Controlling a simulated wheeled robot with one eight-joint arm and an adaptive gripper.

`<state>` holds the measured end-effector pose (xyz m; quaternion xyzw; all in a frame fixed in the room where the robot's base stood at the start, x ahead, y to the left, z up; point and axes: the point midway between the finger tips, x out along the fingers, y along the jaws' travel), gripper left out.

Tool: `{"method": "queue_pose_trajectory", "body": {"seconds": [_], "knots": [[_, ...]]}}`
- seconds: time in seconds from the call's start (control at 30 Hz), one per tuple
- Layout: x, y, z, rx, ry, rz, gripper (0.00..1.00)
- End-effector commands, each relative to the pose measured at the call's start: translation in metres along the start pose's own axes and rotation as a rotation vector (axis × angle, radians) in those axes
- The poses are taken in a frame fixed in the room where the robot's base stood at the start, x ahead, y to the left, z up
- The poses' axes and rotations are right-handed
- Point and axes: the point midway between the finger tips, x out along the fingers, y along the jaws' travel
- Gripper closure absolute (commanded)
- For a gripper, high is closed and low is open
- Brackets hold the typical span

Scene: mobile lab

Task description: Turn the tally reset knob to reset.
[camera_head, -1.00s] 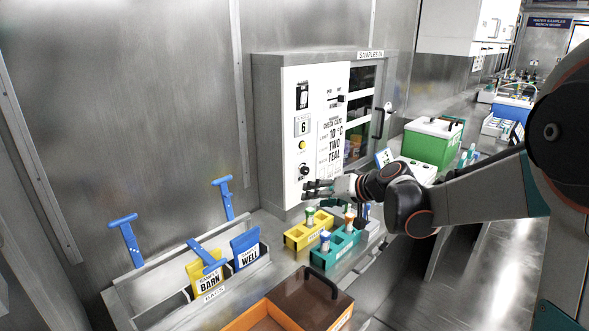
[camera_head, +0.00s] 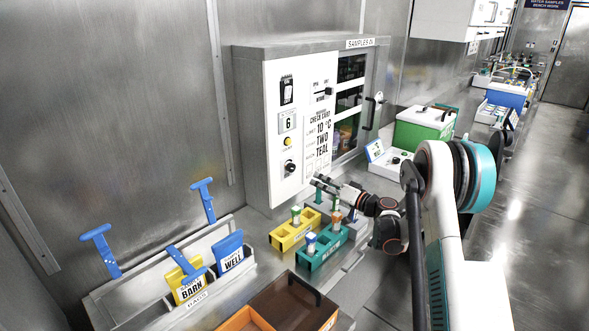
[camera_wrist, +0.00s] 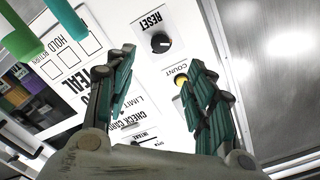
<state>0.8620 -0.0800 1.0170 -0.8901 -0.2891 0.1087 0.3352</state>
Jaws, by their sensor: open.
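The tally reset knob (camera_head: 289,167) is a round black knob low on the white front panel of the metal cabinet. In the wrist view the knob (camera_wrist: 160,42) sits under the word RESET, with a white mark on it; the picture is upside down. My gripper (camera_head: 318,183) is right of and slightly below the knob in the head view, apart from the panel. In the wrist view my gripper (camera_wrist: 162,60) has two teal-padded fingers spread apart with nothing between them. The knob shows beyond the gap. The yellow button (camera_head: 287,142) and counter (camera_head: 287,121), reading 6, are above the knob.
A yellow rack (camera_head: 283,240) and a teal rack (camera_head: 312,263) with bottles stand below my gripper. A check card (camera_head: 318,130) and a dark-handled cabinet door (camera_head: 371,112) are right of the knob. Green and teal cylinders (camera_wrist: 65,17) show close by in the wrist view.

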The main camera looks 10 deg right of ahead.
Motion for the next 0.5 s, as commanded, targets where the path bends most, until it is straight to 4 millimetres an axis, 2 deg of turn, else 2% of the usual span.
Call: {"method": "queue_pose_trajectory", "body": {"seconds": [0.17, 0.5], "knots": [[0.019, 0.0, 0.002, 0.0, -0.001, -0.002, 0.51], [0.085, 0.0, 0.003, 0.0, -0.002, -0.002, 0.51]]}}
